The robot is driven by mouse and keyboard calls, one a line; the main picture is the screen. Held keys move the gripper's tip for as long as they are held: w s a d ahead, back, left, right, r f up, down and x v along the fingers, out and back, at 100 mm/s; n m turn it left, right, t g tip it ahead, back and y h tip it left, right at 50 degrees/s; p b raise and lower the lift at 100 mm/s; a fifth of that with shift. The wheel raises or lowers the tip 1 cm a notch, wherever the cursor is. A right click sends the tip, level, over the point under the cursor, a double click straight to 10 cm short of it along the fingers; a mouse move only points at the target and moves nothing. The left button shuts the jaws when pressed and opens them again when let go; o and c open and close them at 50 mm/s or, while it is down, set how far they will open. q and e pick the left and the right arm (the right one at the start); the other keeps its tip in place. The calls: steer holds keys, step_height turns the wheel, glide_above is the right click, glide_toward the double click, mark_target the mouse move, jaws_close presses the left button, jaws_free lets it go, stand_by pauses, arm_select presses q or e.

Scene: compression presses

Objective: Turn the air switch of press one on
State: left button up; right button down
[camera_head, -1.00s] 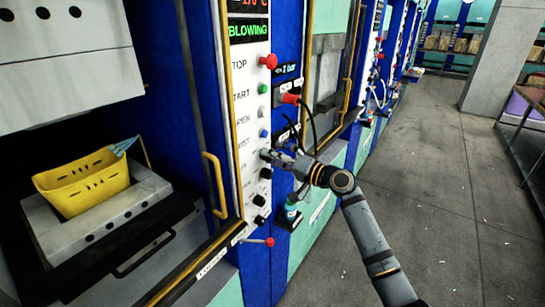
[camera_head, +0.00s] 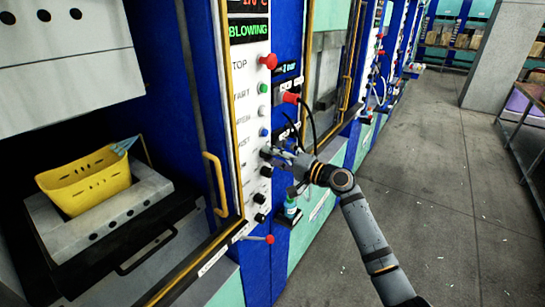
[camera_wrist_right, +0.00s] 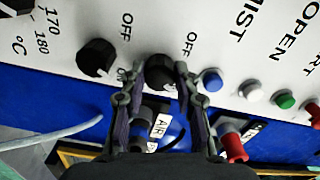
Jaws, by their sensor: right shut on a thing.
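The panel of press one (camera_head: 246,140) is a white strip with buttons and several black knobs. My right gripper (camera_head: 272,153) is at this panel, below the blue button. In the right wrist view my right gripper (camera_wrist_right: 158,75) has its two fingers on either side of a black knob (camera_wrist_right: 158,66), shut on it, with "OFF" printed beside it. An "AIR" label (camera_wrist_right: 161,131) shows between the fingers, so this knob appears to be the air switch. My left gripper is not in view.
Another black knob (camera_wrist_right: 95,58) and a blue button (camera_wrist_right: 212,80) flank the fingers closely. A red plug (camera_head: 290,98) with a black hose sits right of the panel. A yellow basket (camera_head: 84,182) stands in the open press at left.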

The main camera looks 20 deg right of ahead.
steer(key=c, duration=1)
jaws_free()
steer(key=shift+v, duration=6)
steer(key=shift+d, duration=0.1)
